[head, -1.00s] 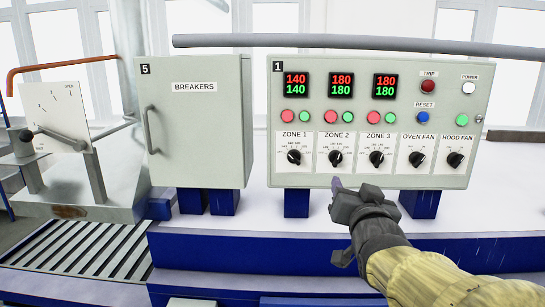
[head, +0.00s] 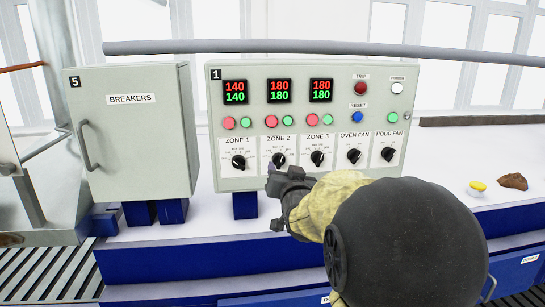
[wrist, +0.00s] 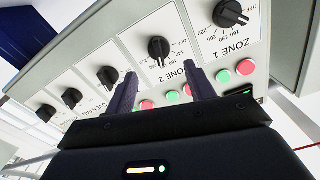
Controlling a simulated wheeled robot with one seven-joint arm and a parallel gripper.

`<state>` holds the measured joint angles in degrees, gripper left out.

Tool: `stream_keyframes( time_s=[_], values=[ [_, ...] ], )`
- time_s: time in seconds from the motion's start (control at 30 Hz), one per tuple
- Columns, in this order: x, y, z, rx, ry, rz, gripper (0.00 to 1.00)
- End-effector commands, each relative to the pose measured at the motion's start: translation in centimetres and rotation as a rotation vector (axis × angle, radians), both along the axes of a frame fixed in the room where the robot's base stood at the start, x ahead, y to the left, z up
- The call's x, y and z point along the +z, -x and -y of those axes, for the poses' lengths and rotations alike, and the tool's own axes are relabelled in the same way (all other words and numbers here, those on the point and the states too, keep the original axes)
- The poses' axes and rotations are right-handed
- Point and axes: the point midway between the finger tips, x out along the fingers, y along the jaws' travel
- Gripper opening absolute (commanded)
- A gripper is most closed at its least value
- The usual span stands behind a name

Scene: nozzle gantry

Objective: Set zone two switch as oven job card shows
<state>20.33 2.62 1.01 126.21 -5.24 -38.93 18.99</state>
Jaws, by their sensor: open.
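The zone two switch (head: 278,160) is a black rotary knob on a white plate of the grey control panel (head: 450,80). It also shows in the wrist view (wrist: 158,50), where the panel appears upside down. Its exact setting is too small to read surely. The display above it (head: 279,91) reads 180 in red and 180 in green. My gripper (head: 274,171) is open and empty, just in front of the panel below this knob. In the wrist view its two fingers (wrist: 163,85) point toward the knob, one on each side, apart from it. No oven job card is seen.
The zone one knob (head: 238,162) and zone three knob (head: 317,158) sit close on either side. Oven fan (head: 354,156) and hood fan (head: 388,154) knobs are farther right. A grey breaker box (head: 140,145) stands left. A yellow button-like thing (head: 478,187) lies far right.

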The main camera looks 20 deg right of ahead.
Motion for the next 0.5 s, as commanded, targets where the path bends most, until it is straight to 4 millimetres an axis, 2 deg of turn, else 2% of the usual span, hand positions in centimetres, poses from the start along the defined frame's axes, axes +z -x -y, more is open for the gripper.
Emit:
stream_keyframes(
  time_s=[0.3,0.5],
  values=[
    [0.3,-4.0,1.1,0.001,-0.001,-0.002,0.54],
    [0.1,-5.6,1.6,0.0,0.0,-0.001,0.54]
  ],
)
